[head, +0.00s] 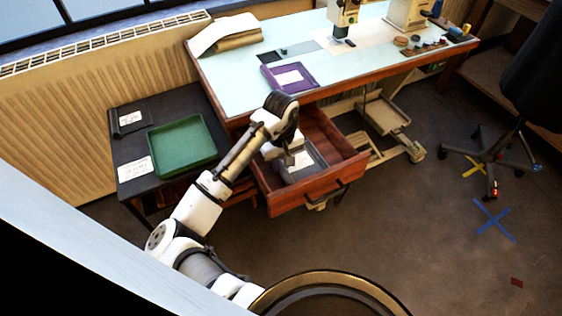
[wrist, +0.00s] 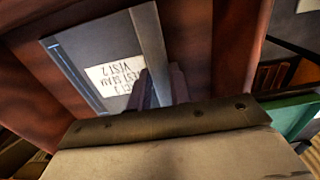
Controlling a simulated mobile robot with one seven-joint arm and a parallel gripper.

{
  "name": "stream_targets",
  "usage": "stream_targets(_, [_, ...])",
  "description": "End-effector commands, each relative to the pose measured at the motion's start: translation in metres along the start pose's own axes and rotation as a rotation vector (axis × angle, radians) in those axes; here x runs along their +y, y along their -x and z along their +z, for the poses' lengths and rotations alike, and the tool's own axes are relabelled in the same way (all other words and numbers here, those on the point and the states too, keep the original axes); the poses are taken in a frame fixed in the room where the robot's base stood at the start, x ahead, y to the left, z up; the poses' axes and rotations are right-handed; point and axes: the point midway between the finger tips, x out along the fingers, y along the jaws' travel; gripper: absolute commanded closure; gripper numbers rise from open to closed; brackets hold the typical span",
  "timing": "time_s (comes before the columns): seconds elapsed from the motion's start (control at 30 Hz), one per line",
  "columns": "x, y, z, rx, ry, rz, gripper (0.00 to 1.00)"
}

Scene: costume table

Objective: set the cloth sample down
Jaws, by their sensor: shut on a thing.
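The cloth sample (wrist: 84,54) is a flat dark grey piece with a white printed label and a lighter grey strip along one side. In the head view the sample (head: 313,157) is inside the open wooden drawer (head: 316,188), partly hidden by my gripper (head: 283,151). In the wrist view my gripper (wrist: 160,88) is shut on the sample near its light strip. The sample is within the drawer's walls. I cannot tell whether it touches the drawer floor.
A green tray (head: 172,146) and a dark sample (head: 129,119) lie on the low black table (head: 144,186) at left. A purple folder (head: 289,77) lies on the pale worktable (head: 235,84) above the drawer. A wheeled chair (head: 487,152) stands at right; the floor before the drawer is clear.

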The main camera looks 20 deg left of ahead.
Motion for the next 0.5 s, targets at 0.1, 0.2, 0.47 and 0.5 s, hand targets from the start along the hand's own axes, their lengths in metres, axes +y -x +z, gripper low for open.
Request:
stream_targets(0.1, [0.0002,-0.0036,0.0003,-0.001,0.0,0.001,1.0])
stream_targets(0.2, [0.0,-0.0029,0.0001,-0.001,0.0,0.0,0.68])
stream_targets(0.47, [0.0,-0.0027,0.0001,0.0,0.0,0.0,0.58])
stream_targets(0.5, [0.0,-0.0027,0.0001,0.0,0.0,0.0,0.58])
